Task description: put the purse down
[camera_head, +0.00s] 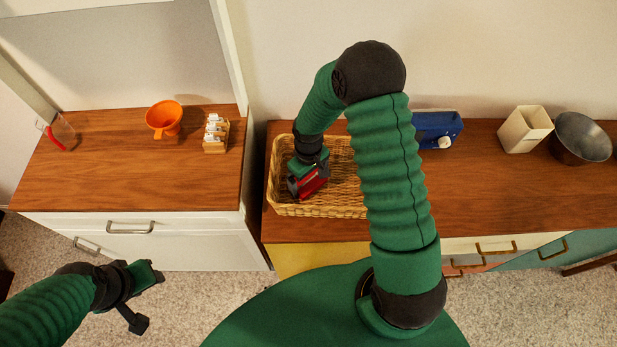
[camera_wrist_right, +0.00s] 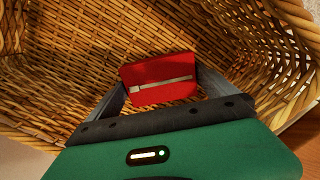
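The red purse (camera_wrist_right: 158,79), with a pale strip across it, is inside the wicker basket (camera_head: 344,206). In the head view the purse (camera_head: 313,182) shows partly under my right gripper (camera_head: 306,186). In the right wrist view my right gripper (camera_wrist_right: 160,92) has one finger against each side of the purse and appears shut on it. Whether the purse touches the basket floor is hard to tell. My left gripper (camera_head: 146,298) is open and empty over the carpet at lower left.
A blue box-like item (camera_head: 436,130), a cream container (camera_head: 525,129) and a metal bowl (camera_head: 581,138) stand on the right counter (camera_head: 490,195). The left counter (camera_head: 140,180) holds an orange funnel (camera_head: 164,118), a small rack (camera_head: 216,134) and a glass jug (camera_head: 62,133).

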